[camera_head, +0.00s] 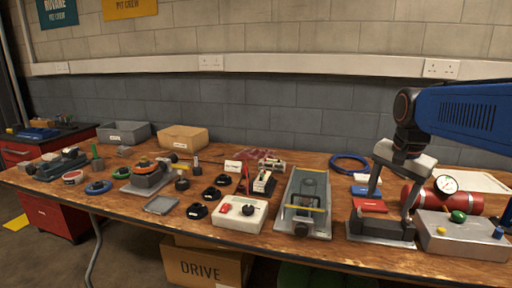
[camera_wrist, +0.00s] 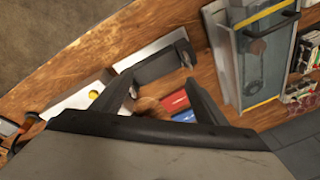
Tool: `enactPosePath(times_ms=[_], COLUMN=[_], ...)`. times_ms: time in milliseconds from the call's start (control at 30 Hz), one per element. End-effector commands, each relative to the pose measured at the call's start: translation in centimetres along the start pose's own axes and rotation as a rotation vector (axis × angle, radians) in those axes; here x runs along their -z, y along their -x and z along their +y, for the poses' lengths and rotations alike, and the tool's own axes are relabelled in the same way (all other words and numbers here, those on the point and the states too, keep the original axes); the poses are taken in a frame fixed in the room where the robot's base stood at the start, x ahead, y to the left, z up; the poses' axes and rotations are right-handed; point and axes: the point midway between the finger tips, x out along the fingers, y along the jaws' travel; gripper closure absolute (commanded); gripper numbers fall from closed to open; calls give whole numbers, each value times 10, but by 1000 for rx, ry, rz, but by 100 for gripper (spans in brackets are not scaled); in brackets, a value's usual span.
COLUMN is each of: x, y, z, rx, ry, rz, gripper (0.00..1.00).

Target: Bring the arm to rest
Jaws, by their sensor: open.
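My gripper (camera_head: 390,203) hangs below the blue arm at the right of the table in the head view. Its two dark fingers are spread with nothing between them. It is over a dark block (camera_head: 380,229) on a pale metal plate, with a red piece (camera_head: 370,205) beside the fingers. In the wrist view my gripper (camera_wrist: 158,84) shows both fingers apart, the dark block (camera_wrist: 158,64) ahead of them. Whether a finger touches the block or the red piece I cannot tell.
A grey box with coloured buttons (camera_head: 460,236) and a red cylinder with a gauge (camera_head: 460,202) stand close on the right. A clear-topped fixture (camera_head: 304,218) stands on the left. Several small parts crowd the wooden table (camera_head: 140,226). The wall is behind.

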Motion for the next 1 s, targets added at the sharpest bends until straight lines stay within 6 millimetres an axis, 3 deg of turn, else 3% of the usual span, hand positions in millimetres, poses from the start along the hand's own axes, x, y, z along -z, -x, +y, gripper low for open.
enactPosePath(times_ms=[200,600,800,1000], x=[-59,-150,-175,-181], y=[-11,-56,-77,-83], z=[36,103,124,130], rx=[44,104,117,120], ry=[253,711,857,902], rz=[41,132,167,178], gripper=[33,33,33,33])
